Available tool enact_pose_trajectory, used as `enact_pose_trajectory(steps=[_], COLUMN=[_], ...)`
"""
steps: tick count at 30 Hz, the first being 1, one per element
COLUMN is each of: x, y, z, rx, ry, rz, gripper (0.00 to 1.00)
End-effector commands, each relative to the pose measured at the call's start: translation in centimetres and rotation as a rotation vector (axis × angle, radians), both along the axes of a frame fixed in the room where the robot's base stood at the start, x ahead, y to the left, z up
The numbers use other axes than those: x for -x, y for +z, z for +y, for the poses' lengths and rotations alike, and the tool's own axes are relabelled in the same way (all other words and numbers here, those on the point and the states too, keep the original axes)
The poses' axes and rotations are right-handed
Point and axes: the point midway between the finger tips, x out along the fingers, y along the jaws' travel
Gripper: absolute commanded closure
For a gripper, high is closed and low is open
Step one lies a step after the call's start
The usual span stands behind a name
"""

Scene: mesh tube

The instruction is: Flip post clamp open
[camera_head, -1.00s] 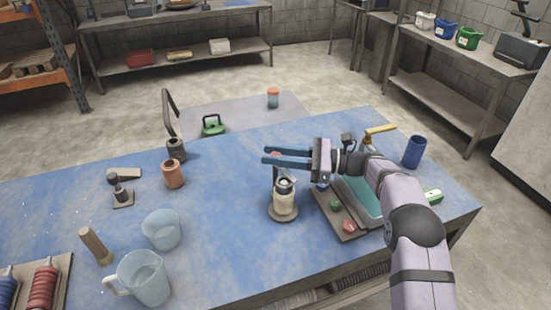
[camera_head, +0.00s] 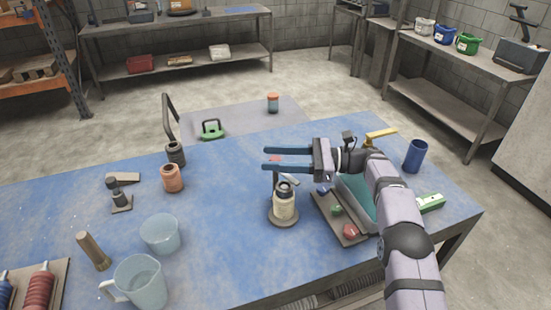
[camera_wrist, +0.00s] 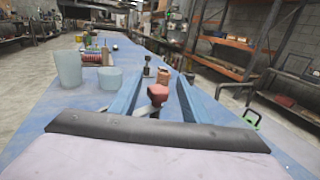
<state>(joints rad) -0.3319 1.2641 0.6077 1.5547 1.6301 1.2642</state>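The post clamp (camera_head: 284,203) stands upright on the blue table, with a cream body, a dark ring on top and a round base. A thin dark lever rises beside it to a red tip (camera_head: 276,158). My gripper (camera_head: 264,159) is open, level above the clamp, with its two long blue fingers pointing left. The red tip appears between the fingers in the head view. In the wrist view the red handle (camera_wrist: 158,97) shows between the spread fingers, apart from both, with a pale metal strip below it. The clamp's body is hidden there.
A tray (camera_head: 345,235) with red and green parts lies under my arm, right of the clamp. A blue cup (camera_head: 415,156) stands at the right. Clear jugs (camera_head: 141,283), a copper-coloured cylinder (camera_head: 172,178) and a dark post (camera_head: 120,195) stand at left.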

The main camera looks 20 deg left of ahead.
Motion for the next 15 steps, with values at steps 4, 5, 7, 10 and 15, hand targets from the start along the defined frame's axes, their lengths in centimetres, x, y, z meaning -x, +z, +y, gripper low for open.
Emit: enact_pose_trajectory(steps=[4, 5, 7, 10, 15], x=[0.0, 0.0, 0.0, -0.2, -1.0], y=[-0.2, -0.2, -0.3, -0.4, -0.5], z=[0.0, 0.0, -0.1, -0.6, -2.3], rx=[0.002, 0.002, 0.002, 0.002, 0.003], ry=[0.002, 0.002, 0.002, 0.002, -0.001], rz=[0.002, 0.002, 0.003, 0.002, 0.001], gripper=[0.57, 0.57, 0.57, 0.57, 0.57])
